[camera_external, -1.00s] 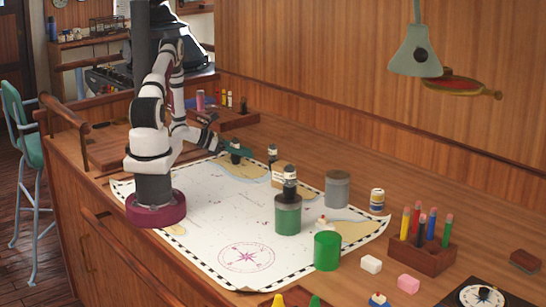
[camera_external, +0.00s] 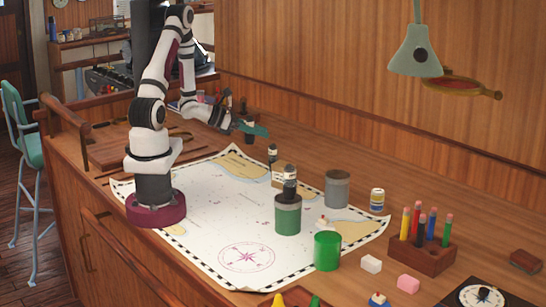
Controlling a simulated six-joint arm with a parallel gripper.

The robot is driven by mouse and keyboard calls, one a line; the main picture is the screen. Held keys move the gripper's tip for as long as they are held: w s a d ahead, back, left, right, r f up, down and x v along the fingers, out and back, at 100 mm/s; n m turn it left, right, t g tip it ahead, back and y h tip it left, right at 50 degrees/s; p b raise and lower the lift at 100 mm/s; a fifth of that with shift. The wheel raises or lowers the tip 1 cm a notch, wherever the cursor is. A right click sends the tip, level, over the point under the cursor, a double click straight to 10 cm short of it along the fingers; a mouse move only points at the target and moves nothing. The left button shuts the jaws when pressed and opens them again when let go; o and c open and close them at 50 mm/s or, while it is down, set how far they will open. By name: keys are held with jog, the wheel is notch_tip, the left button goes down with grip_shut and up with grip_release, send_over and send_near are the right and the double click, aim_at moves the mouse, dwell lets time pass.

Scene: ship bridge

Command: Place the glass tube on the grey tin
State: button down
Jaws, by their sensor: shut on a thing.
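My gripper (camera_external: 252,130) is shut on a small dark tube (camera_external: 249,138), held upright above the far part of the chart; the fingers hide part of it. The grey tin (camera_external: 338,190) stands upright on the right part of the chart, to the right of and nearer the camera than my gripper. Its top looks bare. Two similar dark tubes with pale bands are in view: one (camera_external: 272,153) stands at the back of the chart, the other (camera_external: 290,178) stands on a green tin with a grey rim (camera_external: 288,218).
A bright green tin (camera_external: 327,252) stands at the front of the chart (camera_external: 215,215). A small yellow-and-white jar (camera_external: 377,201) is right of the grey tin. A wooden block with pencils (camera_external: 422,255) stands further right. A green lamp (camera_external: 415,52) hangs above the back right.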

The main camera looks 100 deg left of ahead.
jog(key=w+d+r+m+h, duration=0.3)
jog(key=w+d+m+h, duration=0.1)
jog(key=w+d, duration=0.25)
jog(key=w+d+r+m+h, duration=0.2)
jog(key=w+d+m+h, duration=0.15)
jog(key=w+d, duration=0.35)
jog(key=w+d+r+m+g+h, duration=0.2)
jog(key=w+d+m+g+h, duration=0.15)
jog(key=d, duration=0.55)
jog(key=w+d+r+m+g+h, duration=0.2)
jog(key=w+d+m+h, duration=0.15)
jog(key=d, duration=0.45)
send_over(343, 178)
jog(key=shift+n, duration=0.25)
notch_tip(343, 178, down, 6)
jog(key=shift+d+f, duration=0.1)
jog(key=shift+d, duration=0.05)
jog(key=shift+w+a+f, duration=0.1)
jog(key=shift+a+f, duration=0.1)
jog(key=shift+a, duration=0.05)
jog(key=shift+f, duration=1.85)
jog(key=shift+f, duration=0.1)
jog(key=shift+c, duration=2.4)
grip_release()
